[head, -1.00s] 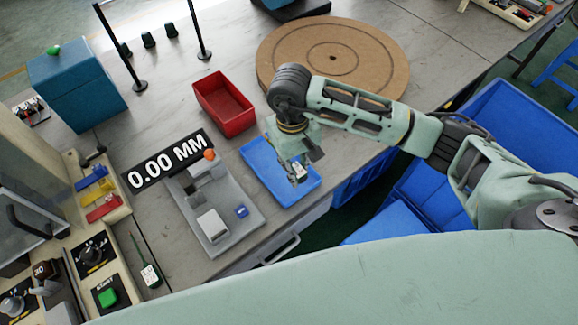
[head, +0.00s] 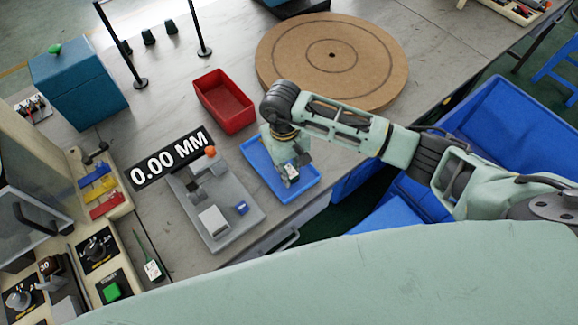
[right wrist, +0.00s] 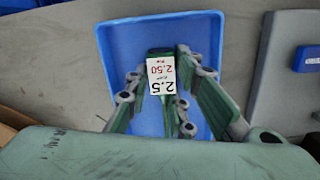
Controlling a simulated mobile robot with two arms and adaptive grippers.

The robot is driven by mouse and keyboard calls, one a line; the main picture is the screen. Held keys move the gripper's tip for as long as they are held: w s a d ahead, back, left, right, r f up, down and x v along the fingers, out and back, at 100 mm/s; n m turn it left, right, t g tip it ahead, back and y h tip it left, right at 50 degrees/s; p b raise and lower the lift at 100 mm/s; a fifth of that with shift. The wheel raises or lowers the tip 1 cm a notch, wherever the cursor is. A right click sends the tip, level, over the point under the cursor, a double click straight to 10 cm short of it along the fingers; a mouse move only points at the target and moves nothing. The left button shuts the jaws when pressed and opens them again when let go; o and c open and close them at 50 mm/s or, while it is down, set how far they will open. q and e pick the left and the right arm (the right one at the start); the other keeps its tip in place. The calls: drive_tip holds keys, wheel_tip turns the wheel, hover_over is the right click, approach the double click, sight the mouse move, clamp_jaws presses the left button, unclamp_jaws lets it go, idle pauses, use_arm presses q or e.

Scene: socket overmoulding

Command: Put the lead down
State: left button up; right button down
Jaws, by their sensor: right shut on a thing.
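My right gripper (head: 289,168) is over the shallow blue tray (head: 312,188), pointing down. It is shut on a lead, whose white tag (head: 291,174) shows at the fingers. In the right wrist view the lead (right wrist: 161,75) has a dark green body and a tag reading 2.5 and 2.50. It lies between the two fingers, above the floor of the blue tray (right wrist: 112,45). I cannot tell whether it touches the tray floor. A second green lead with a white tag (head: 152,270) lies on the left of the bench. My left gripper is not in view.
A red bin (head: 225,101) stands behind the tray. A grey gauge fixture (head: 218,228) with a "0.00 MM" display (head: 170,160) stands to its left. A round wooden board (head: 332,60) lies behind. A large blue crate (head: 500,110) is off the bench at right.

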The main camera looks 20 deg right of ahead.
sight(286, 166)
drive_tip(key=shift+f, duration=0.2)
drive_tip(key=c, duration=1.8)
unclamp_jaws()
drive_tip(key=shift+s, duration=0.1)
drive_tip(key=shift+c, duration=0.2)
drive_tip(key=o, duration=0.3)
drive_tip(key=shift+r, duration=0.1)
drive_tip(key=shift+r+p, duration=0.25)
drive_tip(key=shift+p, duration=0.1)
drive_tip(key=shift+w+r, duration=0.2)
drive_tip(key=shift+r, duration=0.1)
drive_tip(key=shift+w+a+r+b, duration=0.1)
drive_tip(key=shift+r+b, duration=0.45)
drive_tip(key=shift+r, duration=1.35)
drive_tip(key=shift+w+a+r+b, duration=0.1)
drive_tip(key=shift+r+b, duration=0.4)
drive_tip(key=shift+r, duration=1.35)
drive_tip(key=shift+w+a+r+b, duration=0.1)
drive_tip(key=shift+r+b, duration=0.45)
drive_tip(key=shift+r, duration=1.35)
